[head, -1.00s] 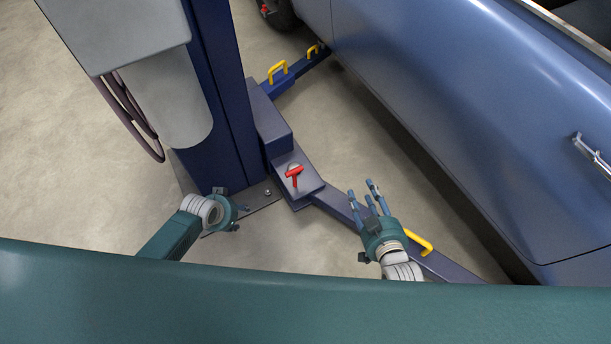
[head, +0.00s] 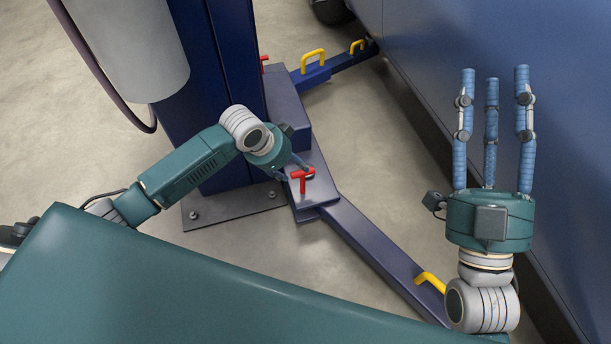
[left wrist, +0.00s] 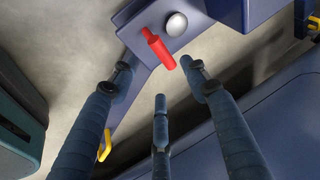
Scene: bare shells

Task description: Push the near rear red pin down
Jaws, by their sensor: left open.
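The near red T-shaped pin (head: 303,180) stands upright on the blue lift-arm pivot block (head: 312,205) at the column's foot. In the left wrist view the red pin (left wrist: 158,48) lies just beyond the fingertips, beside a round grey bolt head (left wrist: 176,24). My left gripper (head: 291,168) is at the pin's upper left in the head view, its fingers spread and empty; the head view does not show whether they touch the pin. My right gripper (head: 493,75) is open and empty at the right, fingers pointing up the picture, away from the pin.
The blue lift column (head: 230,80) stands behind my left gripper. A lift arm with a yellow handle (head: 430,282) runs to the lower right; another (head: 313,60) runs toward the blue car (head: 415,40). A second red piece (head: 264,62) shows at the column. Concrete floor is clear between the arms.

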